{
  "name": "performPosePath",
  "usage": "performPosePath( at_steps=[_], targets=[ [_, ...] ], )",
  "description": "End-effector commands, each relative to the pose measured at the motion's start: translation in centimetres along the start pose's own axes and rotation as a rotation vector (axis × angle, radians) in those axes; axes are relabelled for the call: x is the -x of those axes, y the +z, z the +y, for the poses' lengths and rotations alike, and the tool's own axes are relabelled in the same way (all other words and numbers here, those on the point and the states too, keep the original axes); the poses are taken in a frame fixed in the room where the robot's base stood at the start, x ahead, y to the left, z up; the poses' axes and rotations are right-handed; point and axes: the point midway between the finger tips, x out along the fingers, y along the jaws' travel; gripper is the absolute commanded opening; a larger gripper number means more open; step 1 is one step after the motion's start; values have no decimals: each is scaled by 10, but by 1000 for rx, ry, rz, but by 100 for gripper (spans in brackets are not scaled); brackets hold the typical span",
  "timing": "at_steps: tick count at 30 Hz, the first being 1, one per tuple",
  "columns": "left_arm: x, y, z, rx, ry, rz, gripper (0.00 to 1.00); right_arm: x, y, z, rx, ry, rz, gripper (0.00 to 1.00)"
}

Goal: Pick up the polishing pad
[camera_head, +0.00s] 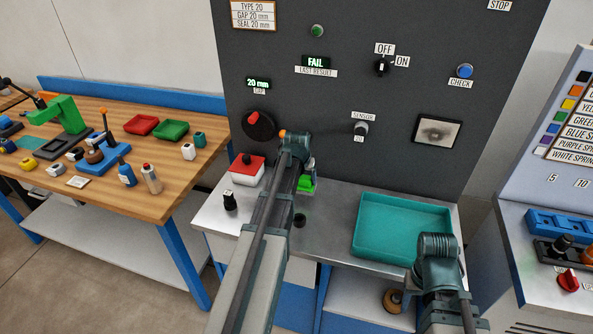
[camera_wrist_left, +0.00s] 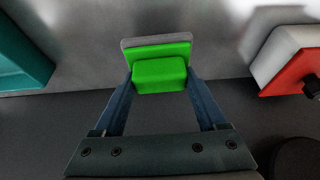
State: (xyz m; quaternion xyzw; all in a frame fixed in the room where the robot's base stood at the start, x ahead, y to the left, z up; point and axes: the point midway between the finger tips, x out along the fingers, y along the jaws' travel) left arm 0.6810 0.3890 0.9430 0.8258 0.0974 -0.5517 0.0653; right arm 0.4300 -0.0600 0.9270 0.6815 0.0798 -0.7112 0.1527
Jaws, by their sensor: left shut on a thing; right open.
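The polishing pad (camera_wrist_left: 160,73) appears to be the green block with a grey layer along one edge. In the left wrist view it sits between the two blue fingers of my left gripper (camera_wrist_left: 160,78), which is shut on it. In the head view, the green pad (camera_head: 306,184) shows just below my left gripper (camera_head: 304,176), over the grey bench in front of the dark panel. I cannot tell whether the pad touches the bench. My right gripper (camera_head: 410,284) is at the lower right, in front of the teal tray, open, with its fingers mostly hidden.
A teal tray (camera_head: 360,243) stands on the bench to the right. A red-and-white box (camera_head: 246,170) and a small black item (camera_head: 230,203) are left of the pad. The dark panel (camera_head: 340,110) rises behind. A wooden table (camera_head: 170,207) with several tools is at the left.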

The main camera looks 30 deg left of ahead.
Motion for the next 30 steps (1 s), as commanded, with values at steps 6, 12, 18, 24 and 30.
performPosePath(
  at_steps=[6, 12, 18, 24, 30],
  targets=[
    [22, 36, 42, -2, 1, 0, 0, 6, 0, 1, 0, 0, 0, 50],
    [32, 54, 67, -3, -1, 0, 0, 9, 0, 1, 0, 0, 0, 50],
    [36, 61, 78, -1, 0, 0, 0, 10, 0, 1, 0, 0, 0, 50],
    [36, 62, 80, 0, -1, 0, 0, 10, 1, 1, 0, 0, 0, 50],
    [36, 62, 79, 0, -1, 0, 67, 10, 1, 1, 0, 0, 0, 50]
  ],
)
